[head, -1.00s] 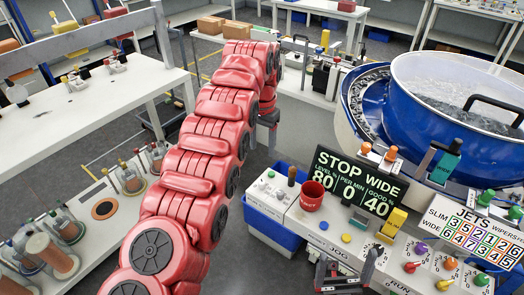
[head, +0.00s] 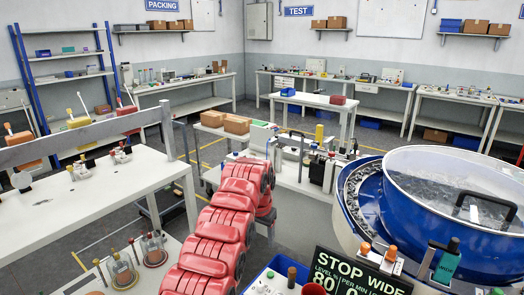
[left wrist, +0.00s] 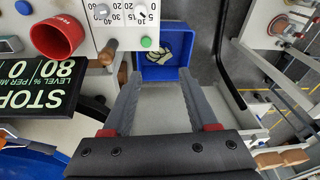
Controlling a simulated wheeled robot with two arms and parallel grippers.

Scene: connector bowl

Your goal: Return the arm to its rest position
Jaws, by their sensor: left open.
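My red left arm (head: 220,235) rises from the bottom of the head view, its wrist end bent down beside the bowl feeder. In the left wrist view my left gripper (left wrist: 160,77) is open, two grey fingers apart with nothing between them. In the head view the arm hides the fingers from clear sight. My right gripper is out of view.
The blue bowl feeder (head: 365,210) stands at the right. The STOP WIDE display (head: 355,277) is at the bottom, with a red cup (left wrist: 57,36) beside it in the left wrist view. A white table (head: 85,205) stands left; benches line the back walls.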

